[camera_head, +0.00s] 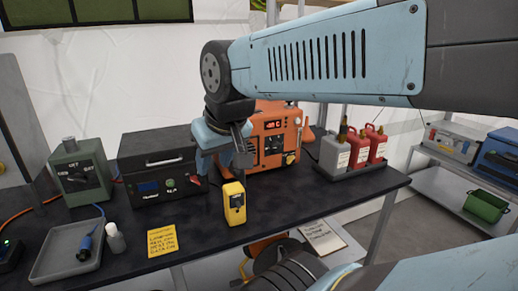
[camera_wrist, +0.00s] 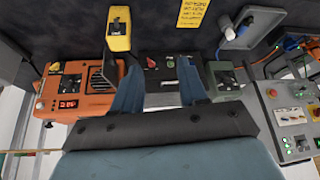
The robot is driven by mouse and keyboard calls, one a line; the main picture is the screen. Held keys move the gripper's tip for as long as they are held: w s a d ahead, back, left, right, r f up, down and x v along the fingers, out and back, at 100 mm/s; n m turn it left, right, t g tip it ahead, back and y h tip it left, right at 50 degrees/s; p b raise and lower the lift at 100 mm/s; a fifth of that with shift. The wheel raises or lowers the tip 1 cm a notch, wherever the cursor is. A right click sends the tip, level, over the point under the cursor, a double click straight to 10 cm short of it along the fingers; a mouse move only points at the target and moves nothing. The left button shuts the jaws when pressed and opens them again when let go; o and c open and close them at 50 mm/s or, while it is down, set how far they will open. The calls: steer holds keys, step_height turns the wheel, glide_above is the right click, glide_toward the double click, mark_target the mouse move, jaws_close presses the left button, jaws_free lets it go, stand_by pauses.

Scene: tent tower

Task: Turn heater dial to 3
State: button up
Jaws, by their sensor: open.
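No label reading "heater" is legible. An orange unit (camera_head: 275,135) with a small red-lit display stands on the dark table; it shows at the left in the wrist view (camera_wrist: 72,95). Left of it in the head view, a black case (camera_head: 155,165) has a blue screen, a green control and a red knob (camera_head: 195,181). My gripper (camera_head: 224,163) is open and empty, pointing down in front of the gap between case and orange unit, partly covering both. In the wrist view its fingers (camera_wrist: 160,88) are spread, with the red knob (camera_wrist: 151,62) beyond them. Dial numbers are unreadable.
A yellow device (camera_head: 234,203) stands just in front of my gripper. A grey-green switch box (camera_head: 82,172) and a grey tray (camera_head: 65,265) are at the left. Red canisters in a tray (camera_head: 352,175) stand at the right. A yellow note (camera_head: 162,242) lies near the front edge.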

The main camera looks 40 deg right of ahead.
steer(key=shift+o, duration=1.1)
steer(key=shift+w+d, duration=0.2)
steer(key=shift+o, duration=1.4)
steer(key=w+d+f+m+t+h, duration=0.1)
steer(key=w+d+f+t+h, duration=0.1)
steer(key=w+d, duration=0.7)
steer(key=shift+w+d+f+h, duration=0.2)
steer(key=shift+w+d+h, duration=0.2)
steer(key=shift+w, duration=0.35)
steer(key=n+t+h, duration=0.1)
steer(key=t+h, duration=0.1)
steer(key=t, duration=0.4)
glide_toward(277, 148)
steer(key=a+r, duration=0.3)
steer(key=a, duration=0.2)
steer(key=s+d+f+t+y, duration=0.1)
steer(key=s+d+f+t, duration=0.3)
steer(key=s+d+f, duration=0.15)
steer(key=shift+m, duration=0.3)
steer(key=x, duration=1.3)
steer(key=shift+w+a+f, duration=0.15)
steer(key=shift+a+f, duration=0.05)
steer(key=shift+a, duration=0.05)
steer(key=c, duration=1.1)
